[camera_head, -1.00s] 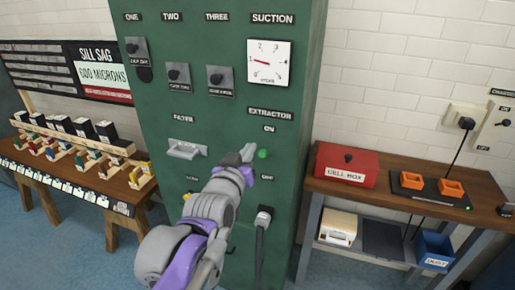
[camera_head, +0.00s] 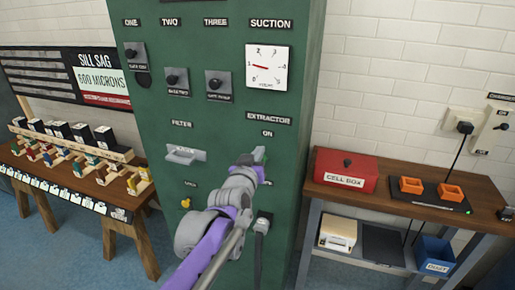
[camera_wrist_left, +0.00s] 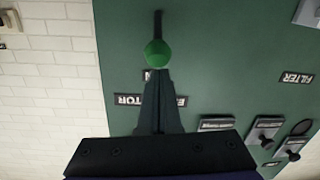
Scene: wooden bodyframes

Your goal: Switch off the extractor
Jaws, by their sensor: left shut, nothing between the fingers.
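The extractor control is a round green knob (camera_wrist_left: 157,53) at one end of a dark vertical slot (camera_wrist_left: 158,24) in the green cabinet. The wrist view is upside down; the knob sits at the slot's ON end, under the EXTRACTOR label (camera_head: 269,117) and ON label (camera_head: 267,133). My left gripper (camera_head: 259,154) is shut and empty. Its tips show in the wrist view (camera_wrist_left: 158,74) right at the knob's upper side; I cannot tell whether they touch. In the head view the gripper hides the knob and most of the OFF label.
A SUCTION dial (camera_head: 268,66) is above, its needle near 1. A FILTER handle (camera_head: 184,154) and several black knobs are to the left. A black plug (camera_head: 264,221) with a cable is below. A bench with a red cell box (camera_head: 346,171) stands right, a wooden workbench (camera_head: 88,190) left.

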